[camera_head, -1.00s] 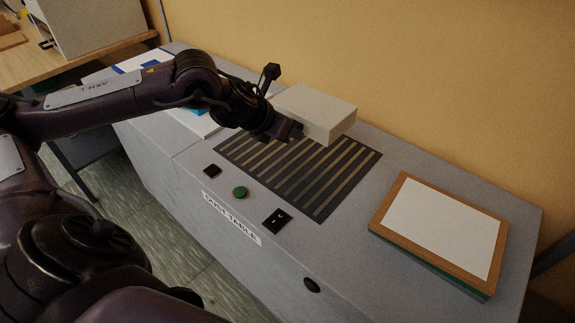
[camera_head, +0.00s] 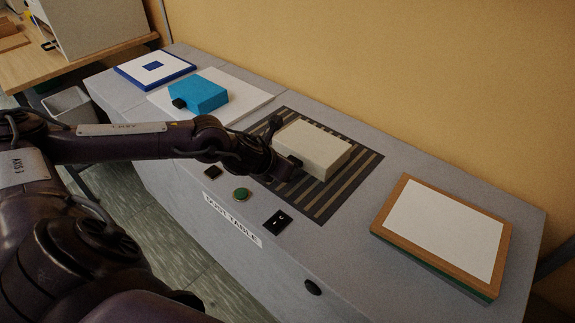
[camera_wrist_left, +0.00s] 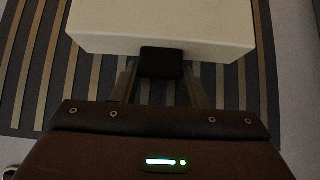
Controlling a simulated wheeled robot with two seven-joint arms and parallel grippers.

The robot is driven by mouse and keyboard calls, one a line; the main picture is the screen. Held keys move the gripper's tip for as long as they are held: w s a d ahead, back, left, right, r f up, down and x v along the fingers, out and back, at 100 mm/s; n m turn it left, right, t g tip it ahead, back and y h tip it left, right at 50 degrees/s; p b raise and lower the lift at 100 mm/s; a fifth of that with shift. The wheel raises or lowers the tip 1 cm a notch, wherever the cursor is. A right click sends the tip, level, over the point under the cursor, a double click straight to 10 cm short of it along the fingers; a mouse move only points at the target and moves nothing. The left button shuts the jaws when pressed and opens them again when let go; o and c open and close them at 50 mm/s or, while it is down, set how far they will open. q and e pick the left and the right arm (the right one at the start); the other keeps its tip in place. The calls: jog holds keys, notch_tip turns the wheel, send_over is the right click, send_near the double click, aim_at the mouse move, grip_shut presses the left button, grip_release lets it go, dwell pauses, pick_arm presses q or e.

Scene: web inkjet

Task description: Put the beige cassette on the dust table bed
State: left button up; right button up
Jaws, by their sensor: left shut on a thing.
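The beige cassette (camera_head: 314,149) is over the middle of the striped dust table bed (camera_head: 334,204) in the head view. It looks level and low; whether it touches the slats is hard to tell. My left gripper (camera_head: 290,168) is shut on the small dark tab at the cassette's near side. In the left wrist view the cassette (camera_wrist_left: 165,22) fills the top, its dark tab (camera_wrist_left: 161,62) sits between the fingers, and the striped bed (camera_wrist_left: 232,85) shows below. My right gripper is not in view.
A blue cassette (camera_head: 203,93) lies on a white board (camera_head: 240,103) at the left, beside a blue-edged panel (camera_head: 130,72). A brown-framed panel (camera_head: 440,228) lies at the right. A green button (camera_head: 241,194) and a black switch (camera_head: 277,221) sit at the front.

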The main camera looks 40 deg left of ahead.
pick_arm(q)
jog(key=shift+f, duration=0.1)
jog(key=o, duration=1.1)
jog(key=shift+o, duration=0.2)
jog(key=shift+s+r, duration=0.1)
jog(key=shift+r, duration=0.15)
jog(key=v, duration=1.1)
jog(key=shift+s+r, duration=0.25)
